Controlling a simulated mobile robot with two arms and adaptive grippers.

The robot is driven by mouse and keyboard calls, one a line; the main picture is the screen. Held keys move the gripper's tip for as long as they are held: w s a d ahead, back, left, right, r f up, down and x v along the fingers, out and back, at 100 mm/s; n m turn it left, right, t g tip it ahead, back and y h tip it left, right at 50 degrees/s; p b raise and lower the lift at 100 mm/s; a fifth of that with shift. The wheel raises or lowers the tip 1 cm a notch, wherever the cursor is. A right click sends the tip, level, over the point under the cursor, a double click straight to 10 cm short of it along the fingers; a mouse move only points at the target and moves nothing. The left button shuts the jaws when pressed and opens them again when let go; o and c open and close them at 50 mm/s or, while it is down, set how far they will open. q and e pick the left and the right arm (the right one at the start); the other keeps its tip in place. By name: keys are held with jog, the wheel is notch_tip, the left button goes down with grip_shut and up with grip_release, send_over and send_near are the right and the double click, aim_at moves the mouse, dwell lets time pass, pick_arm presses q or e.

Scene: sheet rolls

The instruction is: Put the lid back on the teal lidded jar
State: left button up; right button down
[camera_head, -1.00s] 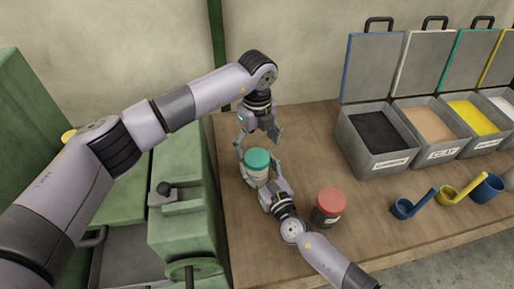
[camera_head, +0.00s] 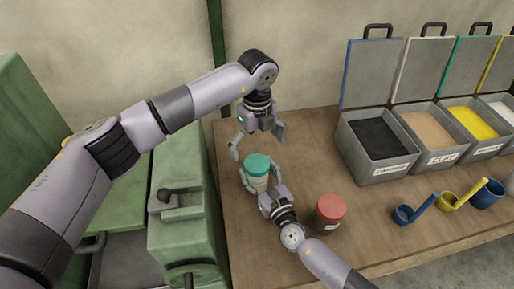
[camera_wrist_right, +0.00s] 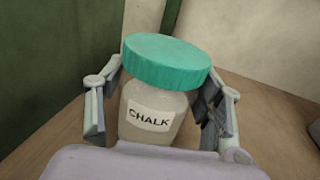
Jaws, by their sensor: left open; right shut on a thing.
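The teal lidded jar stands upright on the table, its pale body (camera_wrist_right: 152,107) labelled CHALK in the right wrist view. Its teal lid (camera_head: 257,165) is on top of the body; it also shows in the right wrist view (camera_wrist_right: 165,62). My right gripper (camera_head: 258,184) is shut on the jar's body, with a finger on each side below the lid. My left gripper (camera_head: 257,146) points down just above the lid, open and empty, its fingers spread apart.
A dark jar with a red lid (camera_head: 330,208) stands right of my right gripper. Open grey bins (camera_head: 385,172) with raised lids line the back right. Blue and yellow scoops (camera_head: 403,214) lie in front of them. Green machinery (camera_head: 183,225) is at left.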

pick_arm(q)
notch_tip(320, 180, up, 10)
jog(key=shift+r, duration=0.2)
pick_arm(e)
jog(key=shift+c, duration=1.8)
grip_release()
jog(key=v, duration=1.2)
